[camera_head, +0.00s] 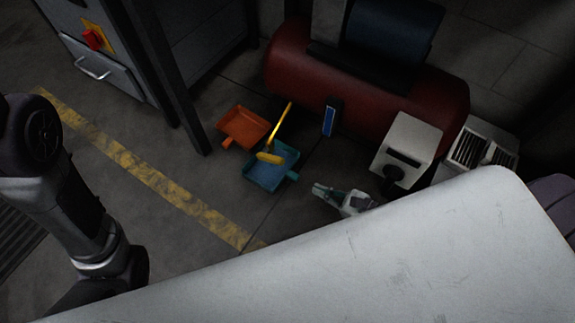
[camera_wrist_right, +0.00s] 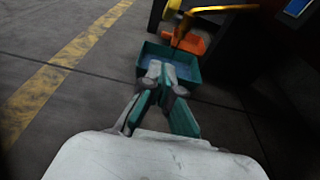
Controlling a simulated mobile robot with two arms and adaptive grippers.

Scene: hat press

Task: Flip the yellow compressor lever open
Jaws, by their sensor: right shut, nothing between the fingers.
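The yellow lever (camera_head: 281,128) shows in the head view as a thin slanted bar with a thicker yellow grip at its lower end, in front of the red compressor tank (camera_head: 350,70). In the wrist view my right gripper (camera_wrist_right: 156,68) overlaps a blue pan, with the lever beyond. My left gripper is not visible; only part of the left arm shows.
An orange pan (camera_head: 241,130) and a blue pan (camera_head: 262,179) appear around the lever. A grey cabinet with a red switch (camera_head: 93,38) stands at upper left. A dark post (camera_head: 164,75) rises left of the pans. Open floor with a yellow stripe (camera_head: 150,173) lies left.

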